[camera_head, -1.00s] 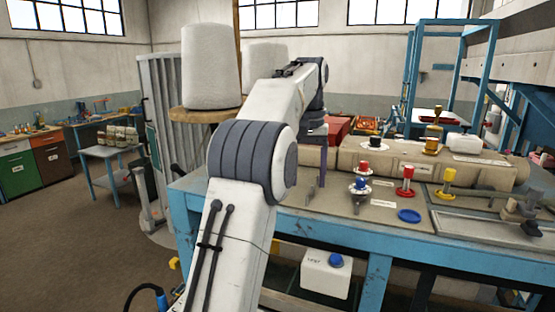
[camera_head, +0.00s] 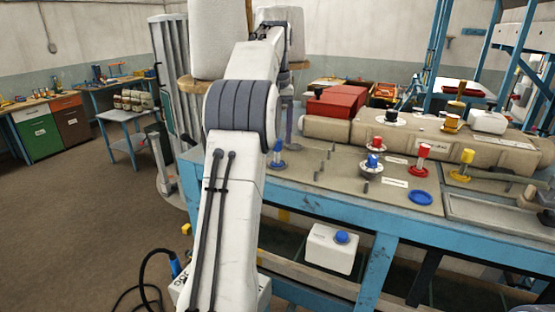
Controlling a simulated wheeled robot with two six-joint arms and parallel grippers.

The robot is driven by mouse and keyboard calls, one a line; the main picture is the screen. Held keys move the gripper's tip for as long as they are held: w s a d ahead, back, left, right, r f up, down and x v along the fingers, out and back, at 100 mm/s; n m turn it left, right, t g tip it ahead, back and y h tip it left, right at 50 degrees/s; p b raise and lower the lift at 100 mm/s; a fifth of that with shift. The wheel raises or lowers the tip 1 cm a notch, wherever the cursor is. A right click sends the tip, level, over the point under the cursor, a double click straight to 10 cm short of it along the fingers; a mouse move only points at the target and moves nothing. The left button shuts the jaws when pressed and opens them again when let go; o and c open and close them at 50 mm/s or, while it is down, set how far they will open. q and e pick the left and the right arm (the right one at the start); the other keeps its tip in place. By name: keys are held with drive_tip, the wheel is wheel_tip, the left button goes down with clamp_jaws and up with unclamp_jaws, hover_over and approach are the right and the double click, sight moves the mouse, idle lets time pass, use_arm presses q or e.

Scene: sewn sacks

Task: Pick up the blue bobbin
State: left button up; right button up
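One blue bobbin (camera_head: 278,157) stands upright on a flanged base on the blue-framed table (camera_head: 225,172), just right of my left arm's elbow. Another blue bobbin (camera_head: 374,161) stands on a pale disc further right, with a red bobbin (camera_head: 373,145) close behind it. My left arm rises through the middle and reaches over the table's back left. Its gripper (camera_head: 288,122) is mostly hidden behind the elbow; only a grey strip, seemingly a finger, shows above the nearer blue bobbin. I cannot tell its opening or whether it touches anything. My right gripper is out of view.
Thin upright pegs (camera_head: 318,170) stand between the blue bobbins. A red bobbin (camera_head: 422,157), a yellow bobbin (camera_head: 461,165) and a blue dish (camera_head: 421,198) are to the right. A long beige sack (camera_head: 440,140) lies behind. A large white spool (camera_head: 217,40) stands back left.

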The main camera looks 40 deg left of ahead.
use_arm(q)
drive_tip(key=shift+w+d+f+p, duration=0.15)
drive_tip(key=shift+f+p, duration=0.45)
drive_tip(key=shift+f, duration=1.95)
clamp_jaws()
